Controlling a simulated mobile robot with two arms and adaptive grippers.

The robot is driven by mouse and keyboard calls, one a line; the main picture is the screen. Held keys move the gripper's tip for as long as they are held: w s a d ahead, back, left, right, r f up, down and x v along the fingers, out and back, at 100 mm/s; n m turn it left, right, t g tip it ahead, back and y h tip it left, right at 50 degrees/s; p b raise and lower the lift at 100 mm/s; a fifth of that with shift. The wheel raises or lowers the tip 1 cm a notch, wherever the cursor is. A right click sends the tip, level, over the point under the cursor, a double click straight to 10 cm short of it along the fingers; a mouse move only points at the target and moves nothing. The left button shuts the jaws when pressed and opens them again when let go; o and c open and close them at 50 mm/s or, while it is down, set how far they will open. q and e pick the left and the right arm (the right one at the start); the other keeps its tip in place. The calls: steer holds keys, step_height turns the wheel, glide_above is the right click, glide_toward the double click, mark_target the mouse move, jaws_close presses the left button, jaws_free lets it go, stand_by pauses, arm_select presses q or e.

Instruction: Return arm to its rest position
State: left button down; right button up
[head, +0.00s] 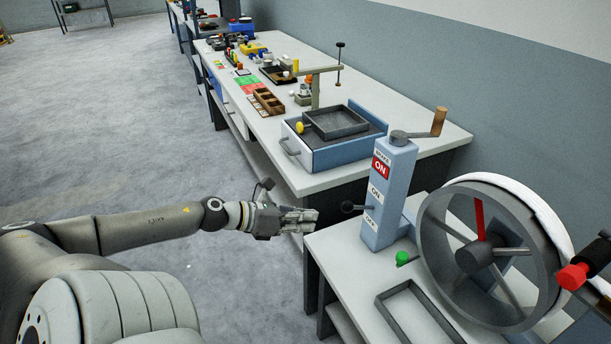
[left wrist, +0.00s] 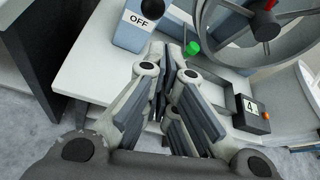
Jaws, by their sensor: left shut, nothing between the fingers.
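My left gripper (head: 304,220) is at the left edge of the near table (head: 340,260), just left of a blue switch box (head: 388,200). Its fingers are shut with nothing between them. In the left wrist view my left gripper (left wrist: 178,115) points toward the near table (left wrist: 95,72), with the box's OFF label above its fingers. My left arm stretches in from the left side of the head view. My right gripper is not in view.
The box has a black-knobbed lever (head: 350,207) and a crank with a wooden handle (head: 438,121). A green knob (head: 402,257), a grey tray (head: 418,312) and a large spoked wheel (head: 432,240) are on the near table. A long bench (head: 310,183) stands behind. Floor at left is clear.

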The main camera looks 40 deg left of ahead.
arm_select(q)
steer(key=shift+f, duration=0.1)
stand_by(0.3)
steer(key=s+a+f+n+y, duration=0.4)
steer(key=a+f+n+y, duration=0.1)
steer(key=a+f+n, duration=0.65)
steer(key=s+a+f+n+g+y, duration=0.1)
steer(key=s+f+n+y, duration=0.1)
steer(key=s+f+n, duration=0.45)
steer(key=s+a+f+n+g+y, duration=0.1)
steer(key=s+f+n, duration=0.15)
steer(key=f, duration=0.75)
steer(key=s+d+f+n+g, duration=0.2)
steer(key=s+d+f+n, duration=0.2)
steer(key=s+d+f, duration=0.4)
steer(key=s+d+f+n+g, duration=0.35)
steer(key=s+f+n, duration=0.2)
steer(key=f, duration=0.45)
steer(key=s+d+f+n+g, duration=0.1)
steer(key=s+d+f, duration=0.1)
steer(key=d, duration=0.4)
steer(key=s+d+f+n+g+h, duration=0.1)
steer(key=s+d+f+n, duration=0.1)
steer(key=s+d, duration=0.3)
steer(key=s+d+f+n+g+h, duration=0.1)
steer(key=s+d+f, duration=0.3)
steer(key=d, duration=0.5)
steer(key=shift+s+d+f+n, duration=0.15)
steer(key=shift+s+f+n, duration=0.1)
steer(key=shift+n, duration=0.25)
